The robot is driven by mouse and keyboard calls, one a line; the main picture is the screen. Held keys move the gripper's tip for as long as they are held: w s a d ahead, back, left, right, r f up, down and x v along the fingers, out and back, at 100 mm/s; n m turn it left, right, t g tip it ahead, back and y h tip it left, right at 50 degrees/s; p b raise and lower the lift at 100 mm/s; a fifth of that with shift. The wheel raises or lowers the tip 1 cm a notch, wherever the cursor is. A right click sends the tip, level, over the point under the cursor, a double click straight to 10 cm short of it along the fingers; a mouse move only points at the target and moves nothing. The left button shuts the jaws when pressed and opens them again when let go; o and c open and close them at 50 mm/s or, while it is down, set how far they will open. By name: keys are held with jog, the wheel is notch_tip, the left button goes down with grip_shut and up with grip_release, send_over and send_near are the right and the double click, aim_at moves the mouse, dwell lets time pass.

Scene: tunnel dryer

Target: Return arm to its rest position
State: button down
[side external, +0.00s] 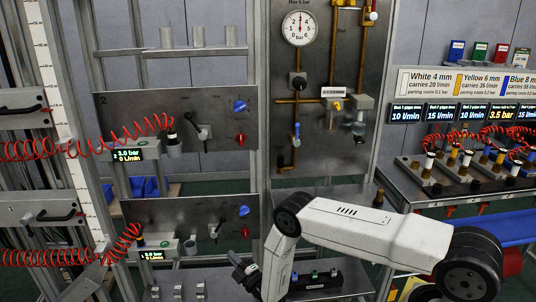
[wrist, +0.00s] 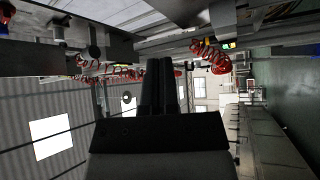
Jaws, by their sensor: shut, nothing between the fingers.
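My arm is white with black joints and reaches in from the lower right of the side external view. It bends down at the elbow. My gripper (side external: 243,268) is at the lower middle, dark and partly cut off by my own forearm. In the wrist view my gripper (wrist: 160,75) shows as two dark fingers side by side, pressed together and empty. It is in front of the lower part of the frame, left of a small dark block with coloured knobs (side external: 316,277). I cannot tell its exact distance from the panels.
Panels with levers and blue and red knobs (side external: 183,127) stand at the left, with red coiled hoses (side external: 85,147). A gauge (side external: 299,28) and brass pipes are on the centre panel. A rack of coloured couplings (side external: 480,165) is at the right. Small metal fittings (side external: 178,291) line the lower edge.

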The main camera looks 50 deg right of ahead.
notch_tip(320, 180, up, 13)
jog(key=w+a+m+g+y, duration=0.1)
jog(key=m+g+y, duration=0.1)
jog(key=m+g, duration=0.55)
jog(key=s+r+m+g, duration=0.1)
jog(key=s+r+g, duration=0.1)
jog(key=s, duration=0.7)
jog(key=s+r+m+g, duration=0.2)
jog(key=s+g, duration=0.3)
jog(key=s, duration=0.4)
jog(key=s+a+r+m+g, duration=0.1)
jog(key=s+r+g, duration=0.3)
jog(key=s, duration=0.5)
jog(key=shift+m, duration=0.75)
jog(key=shift+w, duration=0.2)
dwell(1.9)
